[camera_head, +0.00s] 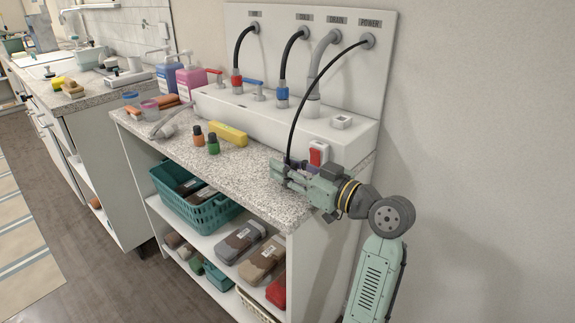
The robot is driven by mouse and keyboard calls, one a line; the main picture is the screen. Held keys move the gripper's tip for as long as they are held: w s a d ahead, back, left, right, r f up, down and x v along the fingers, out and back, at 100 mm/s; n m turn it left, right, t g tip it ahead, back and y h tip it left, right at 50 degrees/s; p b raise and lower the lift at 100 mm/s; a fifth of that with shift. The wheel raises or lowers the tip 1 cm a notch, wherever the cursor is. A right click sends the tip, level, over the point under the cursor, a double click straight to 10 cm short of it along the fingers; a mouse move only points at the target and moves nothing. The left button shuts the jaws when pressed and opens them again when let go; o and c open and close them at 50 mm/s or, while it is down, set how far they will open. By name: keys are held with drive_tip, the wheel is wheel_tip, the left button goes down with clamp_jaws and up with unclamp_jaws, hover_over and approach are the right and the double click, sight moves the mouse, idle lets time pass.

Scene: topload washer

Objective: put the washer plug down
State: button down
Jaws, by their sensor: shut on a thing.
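The black power cable (298,108) arcs down from the POWER port on the wall panel to my gripper (283,170). My gripper is shut on the washer plug at the cable's lower end. The plug itself is mostly hidden by the fingers. My gripper points left, low over the right end of the speckled countertop (235,170). I cannot tell whether the plug touches the counter. A red switch (317,153) in a white housing is just behind my gripper.
Orange (198,136) and green (213,144) bottles and a yellow block (229,134) stand left on the counter. A white ledge (272,115) with hoses and a small white socket (341,122) runs behind. The counter's front middle is clear. Shelves below hold a teal basket (205,215).

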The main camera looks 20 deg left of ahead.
drive_tip(key=shift+f, duration=0.1)
drive_tip(key=shift+f, duration=0.15)
drive_tip(key=c, duration=1.2)
unclamp_jaws()
drive_tip(key=shift+r, duration=0.3)
drive_tip(key=b+v, duration=0.2)
drive_tip(key=v, duration=1)
